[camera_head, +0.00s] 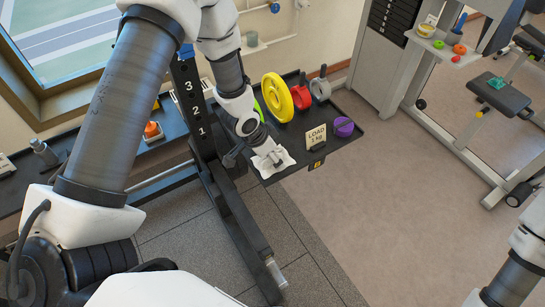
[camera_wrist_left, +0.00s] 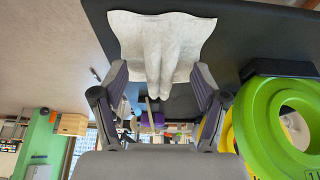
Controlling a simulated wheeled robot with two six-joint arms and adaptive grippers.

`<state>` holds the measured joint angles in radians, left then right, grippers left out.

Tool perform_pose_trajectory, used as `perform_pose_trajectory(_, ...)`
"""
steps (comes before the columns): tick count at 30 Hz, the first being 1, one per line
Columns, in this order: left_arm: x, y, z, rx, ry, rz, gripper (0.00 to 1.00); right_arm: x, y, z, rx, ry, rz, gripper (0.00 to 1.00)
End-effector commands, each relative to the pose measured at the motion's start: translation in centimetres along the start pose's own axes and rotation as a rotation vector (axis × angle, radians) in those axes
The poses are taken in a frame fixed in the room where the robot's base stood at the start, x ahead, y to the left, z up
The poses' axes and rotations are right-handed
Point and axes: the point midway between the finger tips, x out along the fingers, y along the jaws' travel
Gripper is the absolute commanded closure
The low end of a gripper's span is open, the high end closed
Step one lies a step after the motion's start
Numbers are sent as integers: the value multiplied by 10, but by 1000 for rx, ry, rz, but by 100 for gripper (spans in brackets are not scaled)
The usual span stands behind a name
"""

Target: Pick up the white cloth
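The white cloth (camera_head: 284,157) lies on the near left corner of the black shelf (camera_head: 338,142). In the left wrist view the cloth (camera_wrist_left: 160,28) is spread with a raised fold running down its middle. My left gripper (camera_head: 268,157) is over the cloth and hides part of it. In the left wrist view the left gripper (camera_wrist_left: 160,74) has its fingers wide apart, one on each side of the fold, with visible gaps. My right arm shows at the lower right of the head view; its gripper is out of frame.
On the shelf are a yellow ring plate (camera_head: 277,97), a red plate (camera_head: 301,96), a grey plate (camera_head: 320,89), a purple object (camera_head: 344,126) and a LOAD sign (camera_head: 316,134). A green plate (camera_wrist_left: 252,122) stands close beside my left gripper. A black upright post (camera_head: 190,105) stands left.

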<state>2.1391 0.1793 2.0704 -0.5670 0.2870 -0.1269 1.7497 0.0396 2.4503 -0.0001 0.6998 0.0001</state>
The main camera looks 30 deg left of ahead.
Motion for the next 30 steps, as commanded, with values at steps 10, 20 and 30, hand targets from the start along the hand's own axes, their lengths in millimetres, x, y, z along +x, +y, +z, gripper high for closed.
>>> perform_pose_trajectory(10,2,0,2,-1,-4,1,91,1,0,0,0,0,0,60)
perform_pose_trajectory(20,3,1,4,-2,-9,4,94,1,0,0,0,1,0,60)
perform_pose_trajectory(30,-10,2,0,-2,-12,5,100,-12,0,0,0,1,0,60)
